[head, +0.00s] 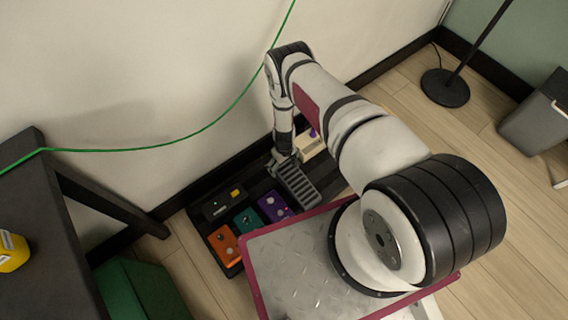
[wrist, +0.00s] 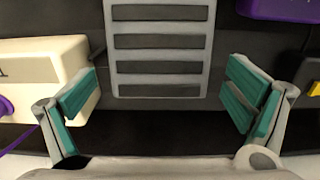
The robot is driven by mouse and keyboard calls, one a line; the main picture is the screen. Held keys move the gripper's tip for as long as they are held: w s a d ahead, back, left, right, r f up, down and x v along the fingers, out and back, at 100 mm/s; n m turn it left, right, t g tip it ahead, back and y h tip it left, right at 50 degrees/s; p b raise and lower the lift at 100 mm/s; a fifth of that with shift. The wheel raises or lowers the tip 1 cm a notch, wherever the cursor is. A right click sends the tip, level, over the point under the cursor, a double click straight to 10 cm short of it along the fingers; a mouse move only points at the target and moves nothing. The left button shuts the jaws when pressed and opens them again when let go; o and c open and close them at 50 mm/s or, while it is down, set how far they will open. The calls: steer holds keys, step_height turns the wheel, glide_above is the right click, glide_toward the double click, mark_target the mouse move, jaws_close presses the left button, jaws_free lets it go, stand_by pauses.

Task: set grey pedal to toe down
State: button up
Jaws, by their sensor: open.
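The grey pedal (head: 297,186) is a treadle with dark ribbed strips, on a black pedalboard (head: 231,262) on the floor by the wall. In the wrist view its ribbed end (wrist: 160,50) lies ahead, between my fingers. My gripper (head: 284,158) is at the pedal's far end in the head view. In the wrist view my gripper (wrist: 160,105) is open, with teal pads on either side of the pedal and nothing between the pads themselves. The pedal's tilt is hard to tell. The arm hides part of the board behind it.
Orange (head: 225,245), teal (head: 248,221) and purple (head: 272,207) pedals and a black one (head: 217,206) sit left of the grey pedal. A cream pedal (wrist: 45,65) is close to my left finger. A green cable (head: 205,128) hangs along the wall. A dark table (head: 30,200) stands left.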

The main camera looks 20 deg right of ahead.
steer(key=c, duration=1.7)
steer(key=b, duration=0.2)
steer(key=f+g+b, duration=0.1)
steer(key=b, duration=0.2)
steer(key=shift+w+f, duration=0.25)
steer(key=f+b, duration=0.1)
steer(key=b, duration=0.1)
steer(key=f+b, duration=0.1)
steer(key=b, duration=0.1)
steer(key=shift+w+a+f, duration=0.15)
steer(key=shift+w+f, duration=0.05)
steer(key=shift+w, duration=0.1)
steer(key=o, duration=1.5)
steer(key=shift+w, duration=0.1)
steer(key=shift+o, duration=1)
